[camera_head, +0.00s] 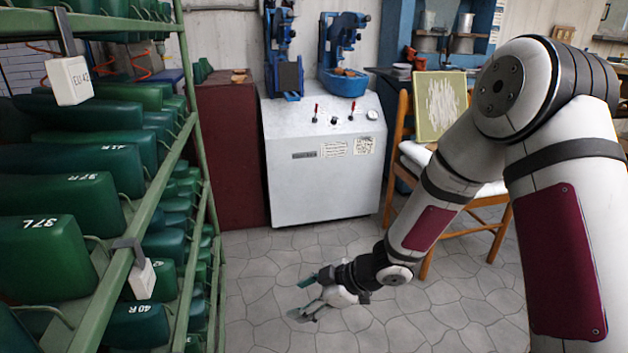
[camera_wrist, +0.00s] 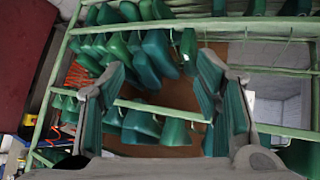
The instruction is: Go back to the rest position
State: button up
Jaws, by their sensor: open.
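My gripper (camera_head: 305,298) is at the end of my arm, over the paved floor in the lower middle of the head view. Its two fingers are spread apart with nothing between them. In the wrist view, the green-padded fingers of my gripper (camera_wrist: 165,100) stand apart at left and right. Through the gap I see the green rack with several green shoe lasts (camera_wrist: 150,55) on it. The gripper looks clear of the rack, with floor between them in the head view.
A green metal rack (camera_head: 150,200) of numbered green lasts (camera_head: 45,250) fills the left side. A white machine cabinet (camera_head: 325,170) with blue presses stands behind. A dark red cabinet (camera_head: 230,150) is beside it. A wooden chair (camera_head: 480,215) stands right. The floor (camera_head: 270,270) between is free.

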jog(key=w+d+r+m+t+h, duration=0.2)
jog(key=d+r+h, duration=0.25)
jog(key=d, duration=0.25)
jog(key=w+d+r+m+t+h, duration=0.1)
jog(key=d+r+m+t+h, duration=0.15)
jog(key=d+r, duration=0.4)
jog(key=s+d+r+m+g+h, duration=0.1)
jog(key=s+d+r+m+h, duration=0.35)
jog(key=s+d+r, duration=0.35)
jog(key=s+d+r+m+g, duration=0.2)
jog(key=s+r+m, duration=0.15)
jog(key=s, duration=0.65)
jog(key=s+d+r+m+g, duration=0.2)
jog(key=s+m+g, duration=0.15)
jog(key=s, duration=0.65)
jog(key=s+a+m+y, duration=0.2)
jog(key=s+a+y, duration=0.15)
jog(key=s, duration=0.75)
notch_tip(320, 180, up, 38)
jog(key=t+h+p, duration=0.1)
jog(key=t+p, duration=0.2)
jog(key=p, duration=3.2)
jog(key=shift+w+a+n+p, duration=0.2)
jog(key=shift+n+p, duration=0.1)
jog(key=shift+p, duration=0.1)
jog(key=shift+f, duration=0.1)
